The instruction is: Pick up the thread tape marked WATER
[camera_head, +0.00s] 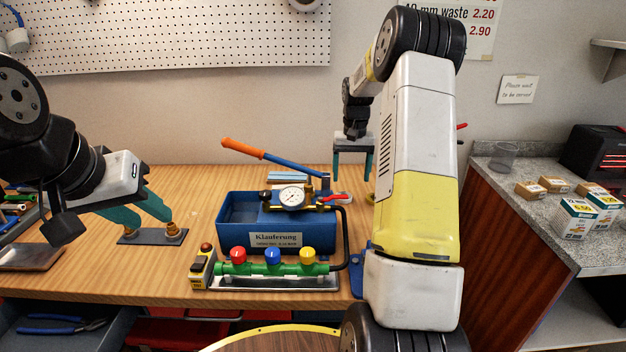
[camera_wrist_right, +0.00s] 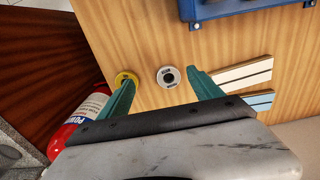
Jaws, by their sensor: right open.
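In the right wrist view a pale grey-white tape roll (camera_wrist_right: 168,76) lies flat on the wooden bench, with a yellow roll (camera_wrist_right: 125,79) to its left. Markings on the rolls are too small to read. My right gripper (camera_wrist_right: 164,88) is open and empty; its fingers stand either side of the white roll in the picture, and the left finger overlaps the yellow roll's edge. In the head view my right gripper (camera_head: 353,168) points down behind the blue box. My left gripper (camera_head: 153,219) is open, with its fingers apart, near small brass fittings (camera_head: 173,231) on a dark plate.
A blue box (camera_head: 228,222) with a gauge and orange-handled pump stands mid-bench. Pale strips (camera_wrist_right: 243,72) lie beside the right finger. A red canister (camera_wrist_right: 80,125) is at lower left.

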